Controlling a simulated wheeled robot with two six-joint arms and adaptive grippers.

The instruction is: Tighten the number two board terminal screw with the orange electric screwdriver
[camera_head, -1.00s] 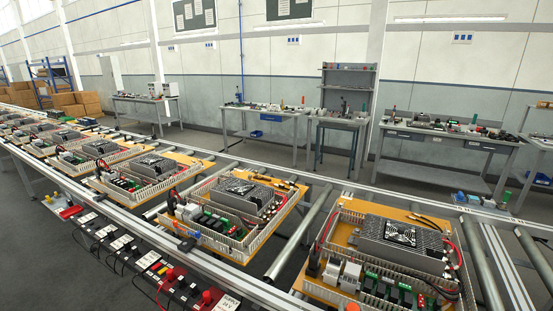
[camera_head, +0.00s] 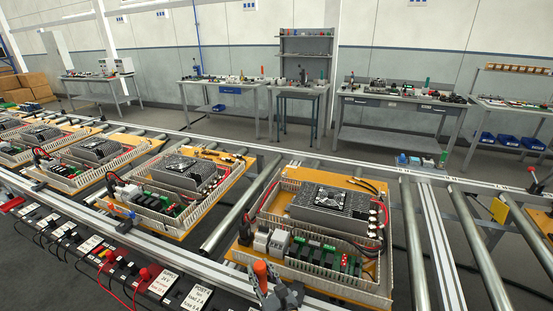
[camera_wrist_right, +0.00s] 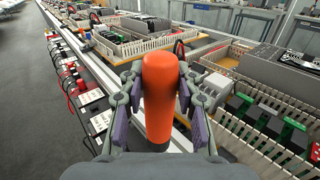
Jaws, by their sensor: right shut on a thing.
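My right gripper (camera_wrist_right: 158,110) is shut on the orange electric screwdriver (camera_wrist_right: 160,85), which stands between the finger pads in the right wrist view. In the head view the right gripper (camera_head: 272,290) shows at the bottom edge, with the orange screwdriver top (camera_head: 261,269) beside the front of the nearest board. That board (camera_head: 240,255) is an orange panel carrying a grey finned power supply (camera_head: 335,208), white slotted ducts and a row of green terminal modules (camera_head: 330,258). The number two terminal screw is too small to make out. The screwdriver's tip is hidden. My left gripper is not in view.
More similar boards (camera_head: 180,180) stand to the left on the roller conveyor. A black strip with red plugs and white labels (camera_head: 165,284) runs along the front rail. Bare rollers (camera_head: 415,250) lie to the right. Workbenches (camera_head: 400,98) stand behind.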

